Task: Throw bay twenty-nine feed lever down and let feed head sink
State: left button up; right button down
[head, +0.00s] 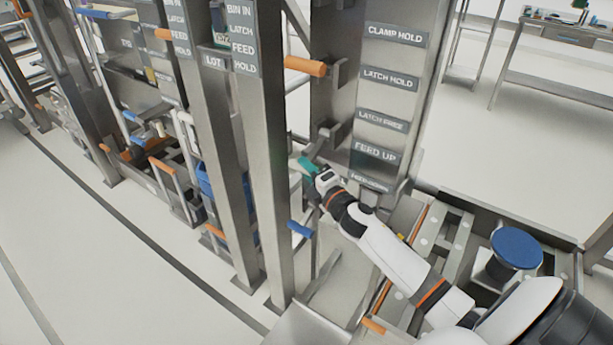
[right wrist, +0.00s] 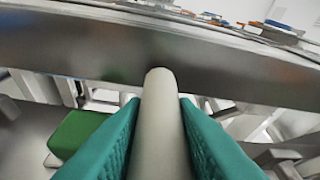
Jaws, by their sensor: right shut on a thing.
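My right gripper (head: 307,166) reaches in beside the grey post, left of the label column. In the right wrist view its teal fingers (right wrist: 160,140) are shut on a pale round handle (right wrist: 158,100), one finger on each side. The handle points toward a grey metal beam. In the head view the handle is hidden by the gripper, so its lever position cannot be told. The FEED UP label (head: 376,152) is right of the gripper; the label below it (head: 369,182) is partly covered by my wrist. The feed head cannot be made out. My left gripper is not in view.
An orange-handled lever (head: 305,66) sticks out above my gripper. A blue handle (head: 300,230) is below it. A blue round knob (head: 517,248) stands at right. Uprights with more labels (head: 243,46) stand at left. Open floor (head: 110,260) lies at lower left.

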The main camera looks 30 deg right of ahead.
jog(key=shift+f, duration=0.2)
dwell(0.3)
jog(key=c, duration=1.2)
grip_release()
jog(key=shift+d, duration=0.1)
jog(key=shift+o, duration=0.2)
jog(key=s, duration=1.2)
jog(key=shift+f, duration=0.45)
jog(key=shift+f, duration=0.15)
